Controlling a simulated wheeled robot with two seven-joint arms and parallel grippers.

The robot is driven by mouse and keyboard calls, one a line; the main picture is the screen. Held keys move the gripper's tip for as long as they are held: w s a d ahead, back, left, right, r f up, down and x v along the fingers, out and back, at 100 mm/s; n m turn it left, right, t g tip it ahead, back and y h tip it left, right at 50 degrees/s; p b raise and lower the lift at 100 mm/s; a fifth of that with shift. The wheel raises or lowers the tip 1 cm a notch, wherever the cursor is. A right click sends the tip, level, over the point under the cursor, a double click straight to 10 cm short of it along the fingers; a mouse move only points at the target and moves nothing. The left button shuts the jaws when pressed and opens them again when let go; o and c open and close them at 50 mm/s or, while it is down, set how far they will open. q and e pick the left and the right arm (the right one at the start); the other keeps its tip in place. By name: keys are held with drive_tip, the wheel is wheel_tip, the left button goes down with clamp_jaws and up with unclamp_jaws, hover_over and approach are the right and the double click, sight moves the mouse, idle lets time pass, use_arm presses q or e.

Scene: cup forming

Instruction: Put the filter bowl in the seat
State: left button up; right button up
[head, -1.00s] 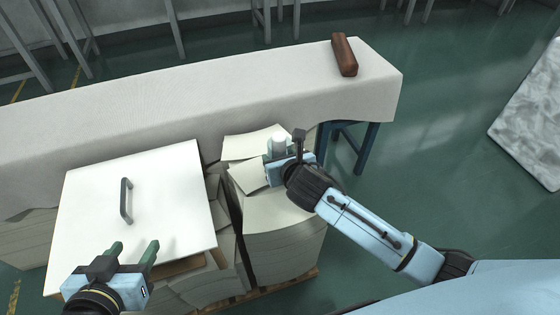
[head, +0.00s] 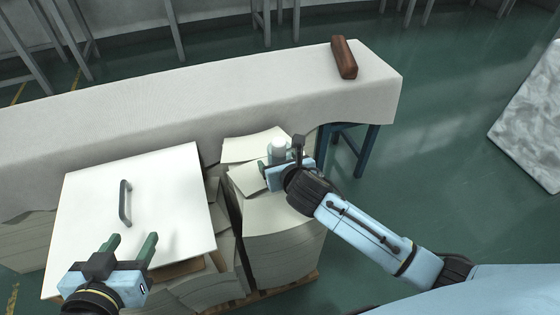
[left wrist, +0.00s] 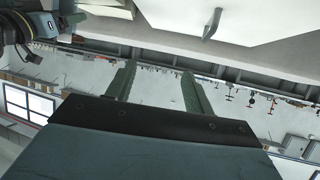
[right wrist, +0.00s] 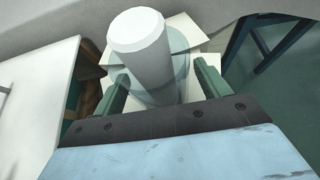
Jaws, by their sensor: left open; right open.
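A white upright cylinder with a clear, bluish round part around it, which looks like the filter bowl (right wrist: 140,40), stands out in the right wrist view. It also shows small in the head view (head: 278,148). My right gripper (right wrist: 160,92) is open, with one finger on each side of the cylinder; I cannot tell whether they touch it. My left gripper (head: 131,246) is open and empty, over the near edge of the white board. Its two green fingers also show in the left wrist view (left wrist: 155,85). I cannot make out the seat.
A white board (head: 165,190) with a grey handle (head: 125,202) lies at the left. Paper stacks (head: 285,235) stand on a pallet beside it. A cloth-covered table (head: 200,105) runs behind, with a brown block (head: 344,58) at its right end.

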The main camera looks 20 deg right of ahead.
drive_tip(key=shift+r, duration=0.1)
drive_tip(key=shift+s+r, duration=0.1)
drive_tip(key=shift+r, duration=0.05)
drive_tip(key=p+v, duration=0.1)
drive_tip(key=v, duration=0.1)
drive_tip(key=shift+s+r+p, duration=0.2)
drive_tip(key=shift+s+p, duration=0.1)
use_arm(q)
drive_tip(key=s+a+f+g+y+p, duration=0.3)
drive_tip(key=s+a+f+g, duration=0.3)
drive_tip(key=s+f+g, duration=0.3)
drive_tip(key=shift+s+a+f+n+p, duration=0.25)
drive_tip(key=shift+s+f+p, duration=0.4)
drive_tip(key=shift+f, duration=1.4)
use_arm(e)
drive_tip(key=v, duration=0.9)
